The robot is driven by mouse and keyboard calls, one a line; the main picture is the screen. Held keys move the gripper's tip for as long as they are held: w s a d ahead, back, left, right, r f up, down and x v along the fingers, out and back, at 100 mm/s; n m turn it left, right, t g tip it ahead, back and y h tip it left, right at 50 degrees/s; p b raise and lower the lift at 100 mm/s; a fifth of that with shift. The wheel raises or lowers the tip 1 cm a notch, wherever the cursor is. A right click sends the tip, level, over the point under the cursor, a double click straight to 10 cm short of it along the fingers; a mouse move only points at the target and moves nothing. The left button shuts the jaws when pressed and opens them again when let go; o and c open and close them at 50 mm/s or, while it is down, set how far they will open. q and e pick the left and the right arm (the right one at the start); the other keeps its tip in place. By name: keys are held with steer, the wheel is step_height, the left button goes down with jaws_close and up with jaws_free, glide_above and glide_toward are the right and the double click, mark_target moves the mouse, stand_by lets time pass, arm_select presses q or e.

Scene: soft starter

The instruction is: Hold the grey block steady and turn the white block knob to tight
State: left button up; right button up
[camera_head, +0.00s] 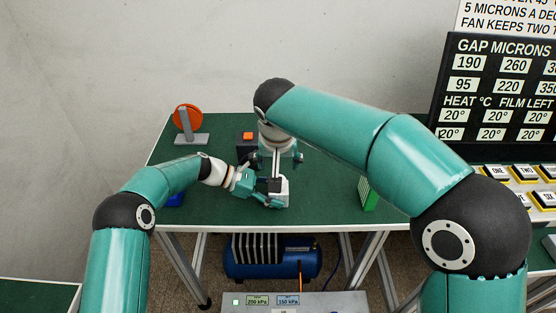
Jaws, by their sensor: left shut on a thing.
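A pale grey-white block (281,200) sits on the green table, partly covered by both grippers. My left gripper (272,188) comes in from the left and is shut on the pale block at its side. My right gripper (277,172) points down from above, over the top of the same block. Its fingers overlap the block and the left gripper, so I cannot tell whether it is open or shut. A separate white knob cannot be made out; it may be hidden under the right gripper.
On the green table (325,190) stand an orange disc (187,117) on a grey stand, a dark box with an orange top (246,141), a blue item (174,200) and a green ribbed block (368,194). A blue compressor (272,262) is below.

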arm_select(q)
steer(key=o, duration=0.9)
steer(key=shift+o, duration=0.2)
